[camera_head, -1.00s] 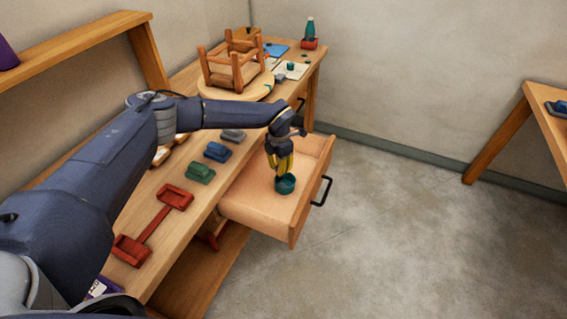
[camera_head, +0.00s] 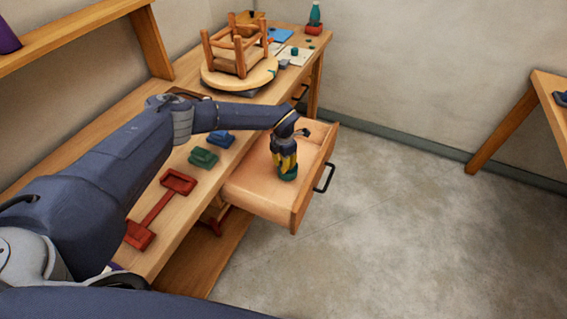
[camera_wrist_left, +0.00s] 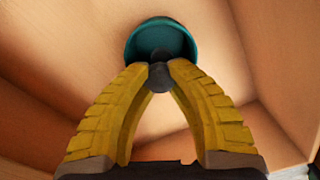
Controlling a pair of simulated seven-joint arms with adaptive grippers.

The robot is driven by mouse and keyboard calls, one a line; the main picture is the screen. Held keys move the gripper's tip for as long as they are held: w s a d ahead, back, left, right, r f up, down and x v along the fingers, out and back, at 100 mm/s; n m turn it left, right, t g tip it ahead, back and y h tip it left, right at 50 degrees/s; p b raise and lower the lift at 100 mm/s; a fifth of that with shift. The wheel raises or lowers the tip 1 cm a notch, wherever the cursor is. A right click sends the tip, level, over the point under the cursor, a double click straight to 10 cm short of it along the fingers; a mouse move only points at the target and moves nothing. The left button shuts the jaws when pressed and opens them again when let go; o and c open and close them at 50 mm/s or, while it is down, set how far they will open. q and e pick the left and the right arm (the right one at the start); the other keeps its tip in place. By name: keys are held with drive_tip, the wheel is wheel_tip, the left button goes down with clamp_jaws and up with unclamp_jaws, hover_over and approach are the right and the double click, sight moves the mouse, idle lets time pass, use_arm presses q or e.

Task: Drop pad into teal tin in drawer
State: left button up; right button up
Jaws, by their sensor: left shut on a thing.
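The teal tin (camera_head: 290,175) stands in the open drawer (camera_head: 258,191), mostly covered by my gripper in the head view. In the left wrist view the round teal tin (camera_wrist_left: 146,36) shows at the top, its dark inside facing me. My left gripper (camera_head: 285,166) points down over the tin. Its yellow fingertips (camera_wrist_left: 160,76) are shut on a small dark grey round pad (camera_wrist_left: 160,76), which overlaps the tin's near rim in the wrist view. I cannot tell whether the pad touches the tin. My right gripper is not in view.
The drawer's black handle (camera_head: 325,178) faces the open floor. On the bench lie a green block (camera_head: 203,158), a blue block (camera_head: 219,139) and a red tray piece (camera_head: 160,208). An upturned wooden stool (camera_head: 238,58) stands behind on a round board.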

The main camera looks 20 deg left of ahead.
use_arm(q)
drive_tip(key=o, duration=0.8)
wheel_tip(320, 180, up, 12)
drive_tip(key=shift+r, duration=0.1)
idle(0.4)
idle(0.3)
